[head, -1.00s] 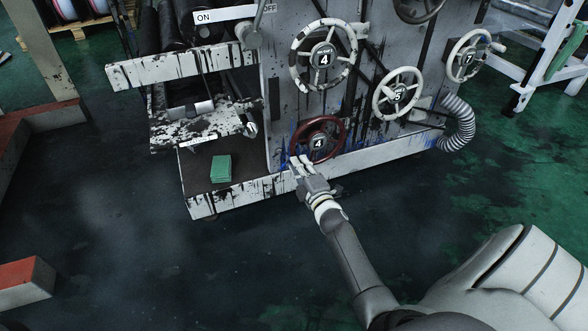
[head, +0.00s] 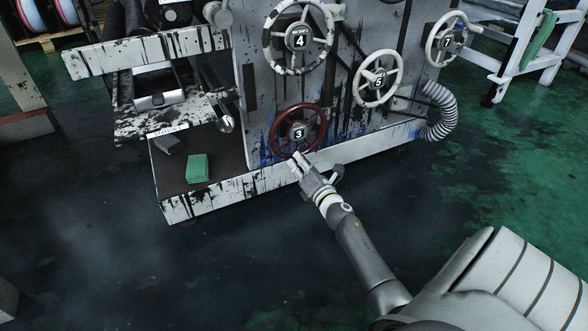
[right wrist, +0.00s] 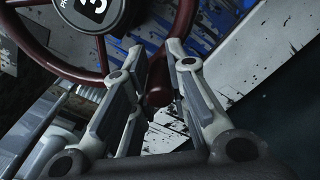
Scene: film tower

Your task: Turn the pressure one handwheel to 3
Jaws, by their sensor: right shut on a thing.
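The dark red handwheel (head: 281,119) is low on the white, ink-spattered machine. Its hub (head: 299,134) shows 3. In the right wrist view the hub (right wrist: 93,10) shows a 3 with a partly cut-off label. My right gripper (head: 302,160) is at the wheel's lower rim. In the right wrist view its fingers (right wrist: 161,75) are on either side of a dark red knob (right wrist: 158,96) on the rim and shut on it. My left gripper is not in view.
A speckled handwheel marked 4 (head: 267,42) is above, with white handwheels marked 5 (head: 360,89) and 7 (head: 430,45) to the right. A ribbed hose (head: 440,112) curves beside the machine. A green block (head: 197,168) lies on the lower shelf. The dark floor in front is clear.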

